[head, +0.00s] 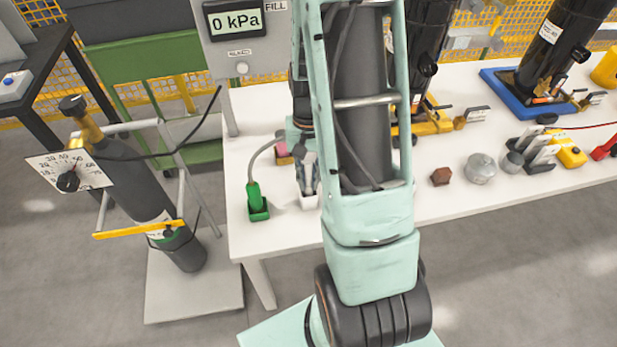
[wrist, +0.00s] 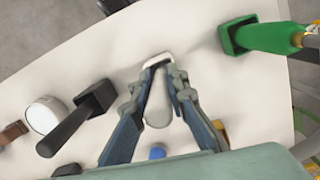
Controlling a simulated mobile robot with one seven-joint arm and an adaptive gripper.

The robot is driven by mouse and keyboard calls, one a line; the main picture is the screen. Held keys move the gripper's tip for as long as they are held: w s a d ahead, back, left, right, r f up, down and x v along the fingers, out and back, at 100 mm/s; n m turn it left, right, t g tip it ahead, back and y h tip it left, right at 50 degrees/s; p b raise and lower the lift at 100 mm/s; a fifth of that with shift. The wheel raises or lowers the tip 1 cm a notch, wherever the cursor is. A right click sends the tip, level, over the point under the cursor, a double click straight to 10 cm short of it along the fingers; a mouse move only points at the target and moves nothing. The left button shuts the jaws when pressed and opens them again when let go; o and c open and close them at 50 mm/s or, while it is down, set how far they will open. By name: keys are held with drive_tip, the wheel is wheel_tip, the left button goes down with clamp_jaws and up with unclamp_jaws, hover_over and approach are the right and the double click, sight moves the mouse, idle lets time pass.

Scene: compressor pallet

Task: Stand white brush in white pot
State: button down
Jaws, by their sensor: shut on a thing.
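The white brush (wrist: 158,108) is between the fingers of my gripper (wrist: 160,82), which is shut on it. In the wrist view its pale handle points towards the camera and its far end is at the opening of the white pot (wrist: 157,58). I cannot tell how deep the brush sits in the pot. In the head view my gripper (head: 307,178) is just above the white pot (head: 308,202), which stands on the white table near its front edge. The fingers and arm hide most of the brush there.
A black-handled thing (wrist: 75,128) in a black holder (wrist: 98,94) is on the other side. A brown hex block (head: 440,176) and a round tin (head: 480,168) lie further right.

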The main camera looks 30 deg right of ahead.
drive_tip(key=shift+f+b, duration=0.5)
drive_tip(key=shift+f, duration=0.15)
drive_tip(key=c, duration=1.8)
unclamp_jaws()
drive_tip(key=shift+r, duration=0.1)
drive_tip(key=r, duration=0.4)
drive_tip(key=w+r, duration=0.1)
drive_tip(key=r, duration=0.7)
drive_tip(key=shift+w+d, duration=0.25)
drive_tip(key=shift+d, duration=0.1)
drive_tip(key=shift+f, duration=0.1)
